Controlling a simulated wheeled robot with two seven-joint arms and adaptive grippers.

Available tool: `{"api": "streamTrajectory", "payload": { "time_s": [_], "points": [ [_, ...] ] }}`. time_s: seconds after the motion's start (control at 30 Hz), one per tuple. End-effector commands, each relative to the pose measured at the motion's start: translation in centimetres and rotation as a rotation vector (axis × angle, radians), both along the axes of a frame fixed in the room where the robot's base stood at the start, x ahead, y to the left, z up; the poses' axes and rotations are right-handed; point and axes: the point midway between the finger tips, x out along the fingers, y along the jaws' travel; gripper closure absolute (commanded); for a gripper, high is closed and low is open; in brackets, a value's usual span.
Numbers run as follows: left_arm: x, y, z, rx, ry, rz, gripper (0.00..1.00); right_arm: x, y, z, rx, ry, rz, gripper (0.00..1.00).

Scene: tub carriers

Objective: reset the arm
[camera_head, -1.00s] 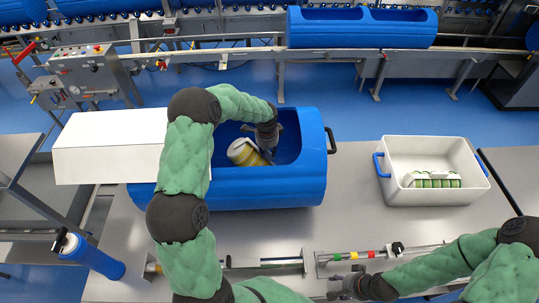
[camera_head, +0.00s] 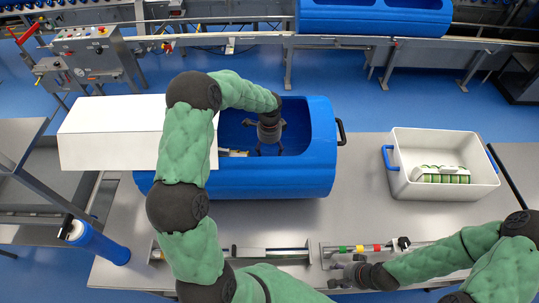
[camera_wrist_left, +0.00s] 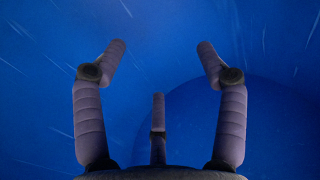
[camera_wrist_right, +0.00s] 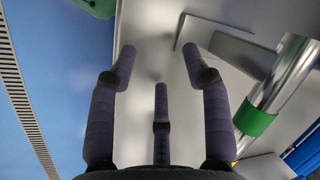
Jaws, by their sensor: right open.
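My left gripper (camera_head: 268,143) reaches down into the open part of the blue tub (camera_head: 260,182). In the left wrist view its fingers (camera_wrist_left: 160,70) are spread and empty, with only blue tub wall beyond. A small part of a pale and yellow item (camera_head: 234,153) shows in the tub to the left of this gripper, apart from it; the rest is hidden by my arm and the white cover. My right gripper (camera_head: 345,276) is open and empty over the table's front, near a metal rail; its spread fingers show in the right wrist view (camera_wrist_right: 158,65).
A white box-shaped cover (camera_head: 110,140) lies over the tub's left part. A white crate (camera_head: 445,189) with blue handles and green-and-white items stands at right. Rails with coloured bands (camera_head: 358,249) lie along the front. Table between tub and crate is clear.

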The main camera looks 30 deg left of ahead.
Motion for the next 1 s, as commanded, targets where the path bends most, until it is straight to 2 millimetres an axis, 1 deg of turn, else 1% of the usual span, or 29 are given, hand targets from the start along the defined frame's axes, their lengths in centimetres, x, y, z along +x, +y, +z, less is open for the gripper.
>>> {"api": "streamTrajectory", "payload": {
  "time_s": [0.03, 0.1, 0.3, 0.47, 0.7, 0.77, 0.87, 1.0],
  "points": [
    [0.0, 0.1, 1.2, 0.002, -0.003, 0.001, 0.28, 0.0, 0.0, 0.0, 0.0, 0.0, 0.0, 0.51],
    [-0.1, 0.2, 2.5, 0.001, -0.002, 0.002, 0.28, 0.0, 0.0, 0.0, 0.0, 0.0, 0.0, 0.51],
    [-0.2, 0.3, 5.1, 0.001, 0.0, 0.001, 0.28, 0.0, 0.0, 0.0, 0.0, 0.0, 0.0, 0.51],
    [-0.3, 0.3, 6.0, 0.0, 0.002, 0.002, 0.28, 0.0, 0.0, 0.0, 0.0, 0.0, 0.0, 0.51],
    [-0.3, 0.3, 6.3, 0.001, 0.003, 0.002, 0.28, 0.0, 0.0, 0.2, 0.0, 0.0, 0.0, 0.51],
    [-0.3, 0.3, 6.7, 0.001, 0.003, 0.001, 0.28, 0.0, 0.0, 0.6, 0.0, 0.0, 0.0, 0.51],
    [-0.3, 0.3, 8.0, 0.001, 0.002, 0.001, 0.28, 0.0, 0.0, 1.8, 0.0, 0.0, 0.0, 0.51],
    [-0.3, 0.4, 10.5, 0.0, 0.001, 0.001, 0.28, 0.0, 0.0, 4.4, 0.0, 0.0, 0.0, 0.51]
  ]
}}
